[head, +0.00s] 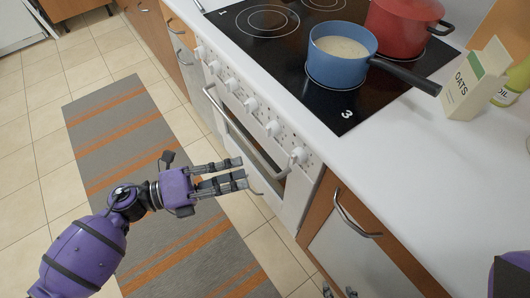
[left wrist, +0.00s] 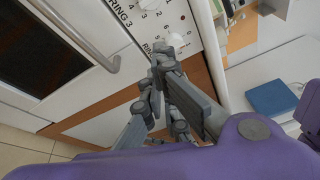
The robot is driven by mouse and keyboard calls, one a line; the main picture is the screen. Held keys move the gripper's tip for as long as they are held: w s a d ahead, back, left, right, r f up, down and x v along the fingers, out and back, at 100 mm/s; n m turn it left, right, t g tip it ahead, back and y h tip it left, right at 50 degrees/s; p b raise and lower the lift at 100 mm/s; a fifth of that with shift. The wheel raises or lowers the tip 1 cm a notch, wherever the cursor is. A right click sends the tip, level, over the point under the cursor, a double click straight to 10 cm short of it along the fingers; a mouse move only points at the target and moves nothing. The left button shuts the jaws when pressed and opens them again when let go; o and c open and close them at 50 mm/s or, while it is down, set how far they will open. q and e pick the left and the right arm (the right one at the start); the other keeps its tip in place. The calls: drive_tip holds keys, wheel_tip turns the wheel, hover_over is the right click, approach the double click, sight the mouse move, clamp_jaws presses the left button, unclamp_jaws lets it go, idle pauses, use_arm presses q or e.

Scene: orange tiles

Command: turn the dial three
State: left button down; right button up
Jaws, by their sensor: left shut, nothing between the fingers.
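A row of white dials (head: 251,104) runs along the stove's front panel below the cooktop; several are visible and their labels are too small to read in the head view. In the left wrist view a "RING 3" label (left wrist: 122,10) shows on the panel, with numbers beside it. A white dial (left wrist: 176,40) shows just beyond the fingers, partly hidden by them. My left gripper (head: 243,170) is shut and empty, in front of the oven, below and left of the nearest dials and apart from them. Dark fingertips of my right gripper (head: 339,292) show at the bottom edge, mostly cut off.
The oven handle (head: 255,145) sticks out beside my left gripper. A blue pot (head: 340,72) with pale contents stands on the cooktop near a printed "3", beside a red pot (head: 403,25). An oats carton (head: 474,84) stands on the counter. A striped rug (head: 160,200) covers the floor.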

sight(272, 130)
use_arm(q)
drive_tip(key=w+d+n+p, duration=0.2)
drive_tip(key=d+n, duration=0.1)
drive_tip(key=d, duration=0.7)
drive_tip(key=w+a, duration=0.2)
drive_tip(key=w, duration=0.1)
drive_tip(key=shift+a+r, duration=0.2)
drive_tip(key=shift+w+a+f+m, duration=0.15)
drive_tip(key=shift+f+m, duration=0.15)
drive_tip(key=shift+m, duration=0.6)
drive_tip(key=shift+w+f+m+y, duration=0.1)
drive_tip(key=shift+w+m+y, duration=0.05)
drive_tip(key=shift+m+y, duration=0.2)
